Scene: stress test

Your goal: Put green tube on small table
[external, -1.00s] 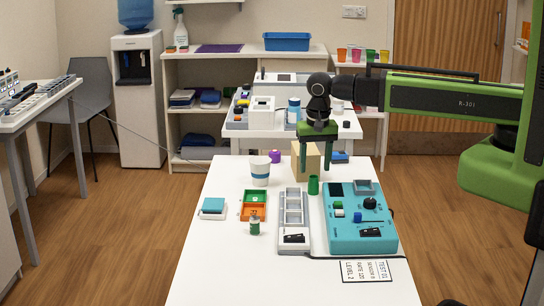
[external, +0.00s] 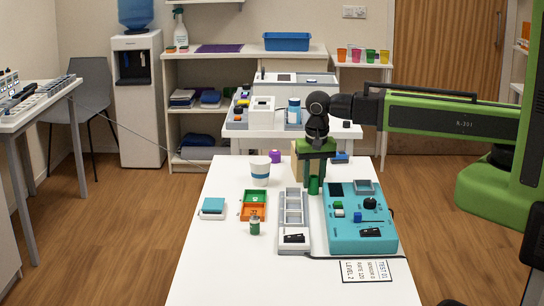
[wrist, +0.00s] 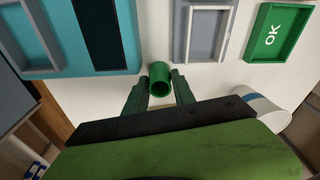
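The green tube (external: 314,186) stands upright on the white front table (external: 215,270), between the grey slotted rack and the teal device. In the wrist view the tube (wrist: 160,78) shows its open top between my fingertips. My gripper (external: 315,187) points down at the tube, one finger on each side. In the wrist view my gripper (wrist: 160,88) is open, with a gap visible beside the tube. A smaller white table (external: 262,134) stands behind the front table, largely covered with equipment. Whether it is the small table named, I cannot tell.
The teal device (external: 360,228) is close on the right, the grey rack (external: 293,238) on the left. A tan box stands behind my gripper. The table's front left is clear.

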